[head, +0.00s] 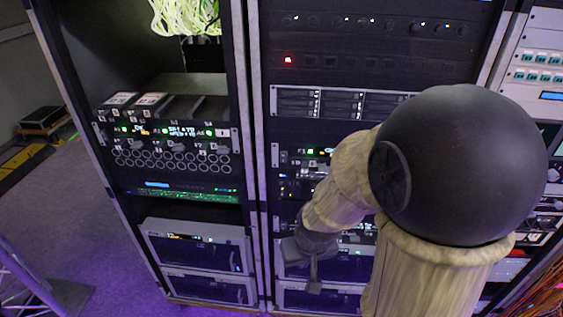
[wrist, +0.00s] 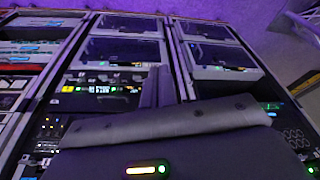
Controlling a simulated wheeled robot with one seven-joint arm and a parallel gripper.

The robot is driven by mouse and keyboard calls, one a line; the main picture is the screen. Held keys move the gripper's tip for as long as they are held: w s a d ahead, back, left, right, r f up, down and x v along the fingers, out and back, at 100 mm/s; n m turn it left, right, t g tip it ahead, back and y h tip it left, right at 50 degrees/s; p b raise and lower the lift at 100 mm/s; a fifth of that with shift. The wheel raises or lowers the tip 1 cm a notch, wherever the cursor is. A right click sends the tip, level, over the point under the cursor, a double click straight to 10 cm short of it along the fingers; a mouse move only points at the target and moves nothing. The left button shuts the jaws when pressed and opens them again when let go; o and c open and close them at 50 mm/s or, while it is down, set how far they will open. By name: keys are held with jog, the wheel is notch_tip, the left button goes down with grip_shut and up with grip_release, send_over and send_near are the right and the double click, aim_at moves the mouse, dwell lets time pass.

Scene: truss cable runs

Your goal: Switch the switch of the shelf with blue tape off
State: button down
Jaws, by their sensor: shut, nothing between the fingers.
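My gripper (head: 315,286) is shut and empty in front of the lower part of the middle rack (head: 258,150). In the wrist view its two fingers (wrist: 157,86) stand side by side, pointing at the rack fronts. A short bright blue strip (head: 157,184) shows on a shelf in the left rack, with a longer blue-green strip beside it. I cannot tell whether either is tape or a lit display. No switch can be made out for certain; my arm hides part of the middle rack.
The left rack (head: 216,100) holds lit devices, round sockets and two grey boxes (head: 195,248) low down. A red light (head: 288,59) glows high in the middle rack. A truss (head: 25,285) stands at lower left. The purple-lit floor (head: 70,205) left of the racks is mostly clear.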

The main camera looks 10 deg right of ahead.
aim_at(282, 156)
jog(key=w+d+f+n+t+h+p, duration=0.1)
jog(key=w+f+n+t+h+p, duration=0.45)
jog(key=w, duration=0.55)
jog(key=w+a+r+n+t+p, duration=0.1)
jog(key=a+r+n+t, duration=0.1)
jog(key=r+n+t, duration=0.2)
jog(key=w+a+r+n+t+p, duration=0.1)
jog(key=w+a+r+n+t, duration=0.1)
jog(key=r+n+t, duration=0.2)
notch_tip(282, 156, up, 3)
jog(key=shift+w+a+f+n+t+h, duration=0.1)
jog(key=shift+w+a+n+t+h, duration=0.2)
jog(key=shift+t, duration=0.55)
jog(key=p+x, duration=0.7)
jog(key=x, duration=0.6)
jog(key=shift+w+d+r, duration=0.1)
jog(key=shift+d+r, duration=0.05)
jog(key=shift+r, duration=0.05)
jog(key=shift+w+d+f, duration=0.1)
jog(key=shift+w, duration=0.2)
